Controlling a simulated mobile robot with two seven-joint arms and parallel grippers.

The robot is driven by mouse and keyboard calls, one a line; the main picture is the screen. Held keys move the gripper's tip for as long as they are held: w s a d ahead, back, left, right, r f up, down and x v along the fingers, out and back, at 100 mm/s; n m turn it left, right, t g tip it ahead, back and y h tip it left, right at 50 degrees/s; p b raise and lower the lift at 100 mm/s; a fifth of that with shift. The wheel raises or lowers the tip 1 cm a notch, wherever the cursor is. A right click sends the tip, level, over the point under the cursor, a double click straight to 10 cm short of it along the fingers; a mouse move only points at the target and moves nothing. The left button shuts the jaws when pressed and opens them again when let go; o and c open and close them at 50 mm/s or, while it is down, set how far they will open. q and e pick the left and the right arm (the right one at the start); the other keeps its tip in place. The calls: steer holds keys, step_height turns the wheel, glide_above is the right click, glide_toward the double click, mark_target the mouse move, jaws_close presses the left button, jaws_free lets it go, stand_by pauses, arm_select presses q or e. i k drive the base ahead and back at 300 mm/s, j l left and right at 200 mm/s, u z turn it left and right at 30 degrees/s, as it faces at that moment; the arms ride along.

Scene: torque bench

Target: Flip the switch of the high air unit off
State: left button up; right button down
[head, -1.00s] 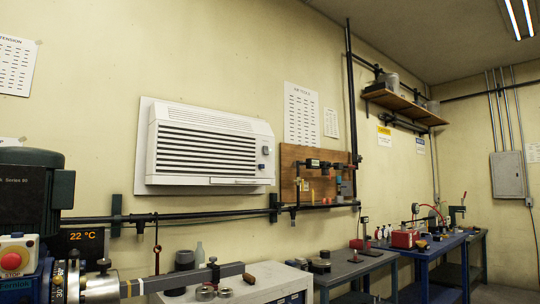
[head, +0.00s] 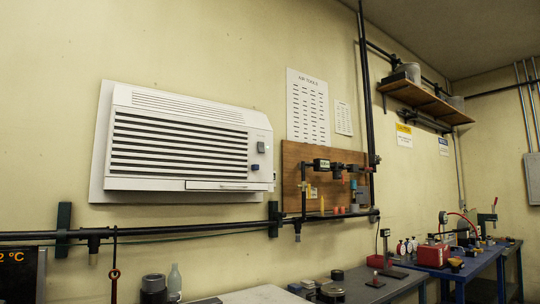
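The high air unit (head: 180,145) is a white louvred box mounted on a backing plate high on the yellow wall, left of centre in the head view. At the right end of its front is a small grey switch (head: 261,147), with a small blue knob (head: 255,167) below it. Which way the switch is set is too small to tell. Neither of my grippers shows in the head view.
A dark pipe (head: 150,231) runs along the wall below the unit. A wooden board (head: 292,160) with fittings hangs to its right. Benches with tools, including a blue bench (head: 456,267), line the wall. A shelf (head: 420,98) is higher up at right.

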mark_target(261, 145)
steer(key=i+l, duration=0.15)
steer(key=i, duration=0.3)
steer(key=i+l, duration=0.2)
steer(key=i, duration=0.25)
steer(key=i+l, duration=0.15)
steer(key=i, duration=0.3)
steer(key=i+l, duration=0.15)
steer(key=i, duration=0.35)
steer(key=i+l, duration=0.2)
steer(key=i, duration=0.25)
steer(key=i+u, duration=0.1)
steer(key=u, duration=1.1)
